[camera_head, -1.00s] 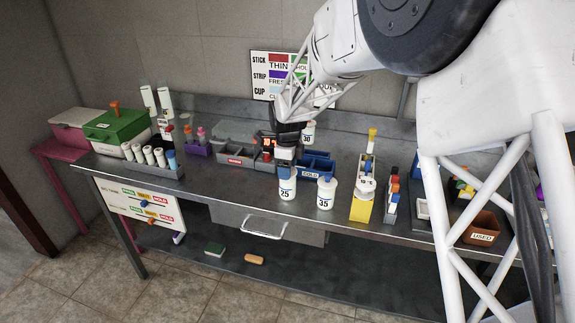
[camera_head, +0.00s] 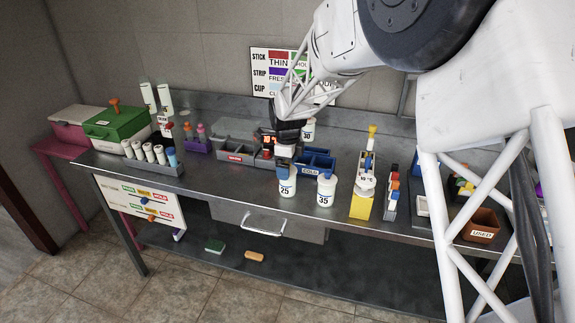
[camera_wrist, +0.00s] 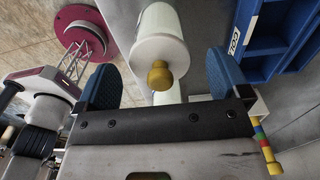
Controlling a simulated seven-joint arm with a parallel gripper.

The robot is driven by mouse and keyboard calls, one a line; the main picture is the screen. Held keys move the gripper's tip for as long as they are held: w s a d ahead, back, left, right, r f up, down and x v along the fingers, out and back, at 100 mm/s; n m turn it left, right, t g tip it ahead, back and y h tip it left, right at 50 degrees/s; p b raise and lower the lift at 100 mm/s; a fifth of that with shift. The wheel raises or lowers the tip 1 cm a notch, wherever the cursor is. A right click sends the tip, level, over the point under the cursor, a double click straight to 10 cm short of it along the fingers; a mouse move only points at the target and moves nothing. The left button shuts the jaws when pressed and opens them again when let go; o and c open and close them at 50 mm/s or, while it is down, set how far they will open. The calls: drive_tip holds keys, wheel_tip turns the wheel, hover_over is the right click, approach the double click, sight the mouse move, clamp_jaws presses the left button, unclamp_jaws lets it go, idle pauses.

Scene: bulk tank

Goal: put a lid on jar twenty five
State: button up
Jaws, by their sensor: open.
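Jar 25 (camera_head: 288,188) is a white jar standing upright near the front of the metal bench. My gripper (camera_head: 284,171) is right over its top, pointing down, and its blue fingers hide part of the jar's top. In the wrist view the blue fingers of my gripper (camera_wrist: 162,80) are spread apart. Between them is a brass knob (camera_wrist: 157,75) at the end of a white round body (camera_wrist: 160,40), which looks like the top of jar 25. There is a gap on both sides of the knob. I cannot tell whether the knob belongs to a lid.
Jar 35 (camera_head: 326,190) stands just right of jar 25. The blue COLD tray (camera_head: 317,166) is close behind. Jar 30 (camera_head: 308,131) is farther back. A yellow stand (camera_head: 362,205) is to the right. The bench left of jar 25 is clear in front.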

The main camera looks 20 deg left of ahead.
drive_tip(key=shift+r, duration=3.9)
drive_tip(key=shift+s+d+r, duration=0.1)
drive_tip(key=shift+d+r, duration=0.05)
drive_tip(key=shift+d, duration=0.15)
drive_tip(key=s+d+r+n, duration=0.35)
drive_tip(key=s+d, duration=0.25)
drive_tip(key=d, duration=0.3)
drive_tip(key=s+d+r+n+t, duration=0.1)
drive_tip(key=s+d+r+n, duration=0.3)
drive_tip(key=d, duration=0.5)
drive_tip(key=s+d+r+n, duration=0.2)
drive_tip(key=s+d+r, duration=0.1)
drive_tip(key=s+d, duration=0.5)
drive_tip(key=s+d+f+n, duration=0.1)
drive_tip(key=s+d+n, duration=0.3)
drive_tip(key=s+d, duration=0.3)
drive_tip(key=s+d+f+n+t, duration=0.1)
drive_tip(key=s+d+n, duration=0.3)
drive_tip(key=s, duration=1)
drive_tip(key=d+f, duration=0.1)
drive_tip(key=d, duration=0.2)
drive_tip(key=shift+s+d+t, duration=0.25)
drive_tip(key=shift+s+t, duration=0.05)
drive_tip(key=shift+s, duration=0.05)
